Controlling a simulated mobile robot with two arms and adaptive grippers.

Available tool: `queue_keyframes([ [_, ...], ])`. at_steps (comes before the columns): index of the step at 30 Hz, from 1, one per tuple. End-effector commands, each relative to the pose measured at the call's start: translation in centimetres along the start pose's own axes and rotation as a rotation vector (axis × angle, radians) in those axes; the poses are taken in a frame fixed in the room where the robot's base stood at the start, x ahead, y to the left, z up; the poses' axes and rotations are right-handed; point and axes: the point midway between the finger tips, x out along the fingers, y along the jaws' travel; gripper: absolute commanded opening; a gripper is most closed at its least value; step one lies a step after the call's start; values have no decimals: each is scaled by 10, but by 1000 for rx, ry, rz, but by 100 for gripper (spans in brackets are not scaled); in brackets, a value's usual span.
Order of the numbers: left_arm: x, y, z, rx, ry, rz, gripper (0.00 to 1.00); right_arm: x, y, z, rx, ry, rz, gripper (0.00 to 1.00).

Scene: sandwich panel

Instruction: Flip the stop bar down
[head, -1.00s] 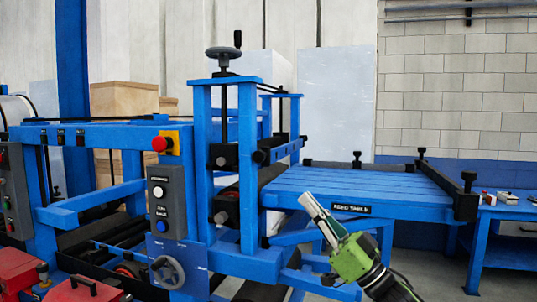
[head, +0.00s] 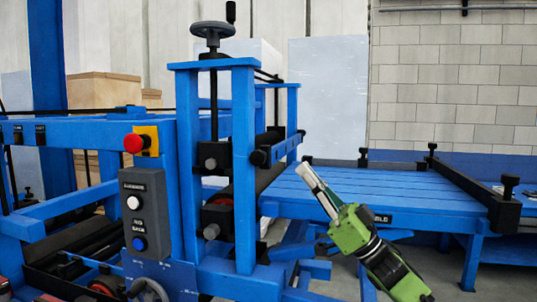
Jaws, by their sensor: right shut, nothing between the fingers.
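The blue feeding table (head: 390,188) has a long black bar (head: 462,183) with upright black knobs along its right side. Another black bar (head: 330,162) runs along its back edge, with a knob near its middle. I cannot tell for certain which of these is the stop bar; both lie at the level of the tabletop. My right gripper (head: 309,172) is green with pale fingers, shut and empty. It points up and left and appears in front of the table's left part, partly covering its front label. My left gripper is out of view.
The blue roller press frame with a top handwheel (head: 212,32) stands left of the table. A grey button box (head: 145,215) and red emergency stop (head: 133,143) are on its front. A blue side bench (head: 515,250) stands at the right.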

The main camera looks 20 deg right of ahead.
Motion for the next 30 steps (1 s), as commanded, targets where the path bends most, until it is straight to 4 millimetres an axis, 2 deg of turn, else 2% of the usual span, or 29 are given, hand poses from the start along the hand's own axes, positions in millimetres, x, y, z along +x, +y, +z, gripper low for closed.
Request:
queue_keyframes([
  [3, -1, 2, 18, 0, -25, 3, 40, 1, 0, 0, 0, 0, 0, 0],
  [7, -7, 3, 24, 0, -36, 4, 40, 10, 0, -2, 0, 1, 0, 0],
  [11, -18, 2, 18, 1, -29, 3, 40, 32, -1, -4, 1, 4, -2, 0],
  [18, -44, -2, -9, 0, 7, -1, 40, 86, -1, -5, 1, 3, -2, 0],
  [21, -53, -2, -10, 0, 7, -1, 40, 105, 0, -4, 0, 1, -1, 0],
  [24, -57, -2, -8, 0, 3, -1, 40, 97, 1, 15, 6, -4, 4, 0],
  [30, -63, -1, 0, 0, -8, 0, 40, 89, 0, 34, 1, -1, 1, 0],
])
